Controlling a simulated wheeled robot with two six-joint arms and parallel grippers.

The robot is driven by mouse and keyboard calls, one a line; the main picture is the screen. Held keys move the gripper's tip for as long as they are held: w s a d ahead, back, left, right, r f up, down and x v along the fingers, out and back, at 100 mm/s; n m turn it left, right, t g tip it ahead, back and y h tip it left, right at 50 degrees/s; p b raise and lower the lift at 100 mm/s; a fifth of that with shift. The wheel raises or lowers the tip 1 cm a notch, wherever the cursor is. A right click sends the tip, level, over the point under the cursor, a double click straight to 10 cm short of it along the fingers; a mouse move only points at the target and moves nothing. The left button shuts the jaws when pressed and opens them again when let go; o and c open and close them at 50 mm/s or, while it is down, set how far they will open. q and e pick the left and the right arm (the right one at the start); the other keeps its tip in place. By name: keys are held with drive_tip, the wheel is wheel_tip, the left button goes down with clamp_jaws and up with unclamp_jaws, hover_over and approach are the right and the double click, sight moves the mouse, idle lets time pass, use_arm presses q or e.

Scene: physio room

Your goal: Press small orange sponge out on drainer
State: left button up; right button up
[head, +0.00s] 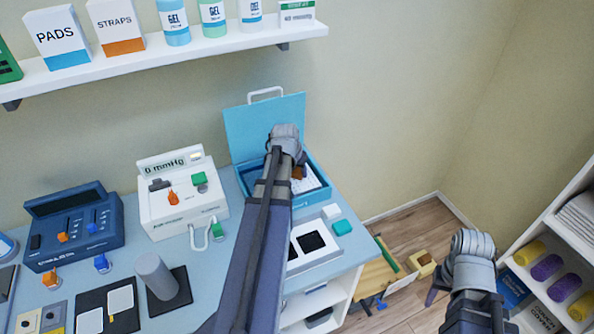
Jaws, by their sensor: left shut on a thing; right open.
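The blue box (322,197) stands open at the back right of the counter, with its lid raised against the wall. A white slotted drainer (310,181) shows inside it. My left gripper (297,163) reaches down into the box, shut on the small orange sponge (298,173). Only a sliver of the sponge shows beside the gripper, over the drainer. I cannot tell whether it touches the drainer, as my arm covers part of the box. My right gripper (437,291) is open and empty, off the counter's right side.
A white pressure device (182,207) and a dark blue device (75,233) stand left of my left arm. A white tray with black pads (318,257) and a teal block (342,227) lie in front of the box. A shelf (170,60) hangs above; a rack with rolls (548,266) stands right.

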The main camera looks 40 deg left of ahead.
use_arm(q)
drive_tip(key=shift+r+p, duration=3.45)
drive_tip(key=shift+r, duration=0.05)
drive_tip(key=shift+f, duration=0.1)
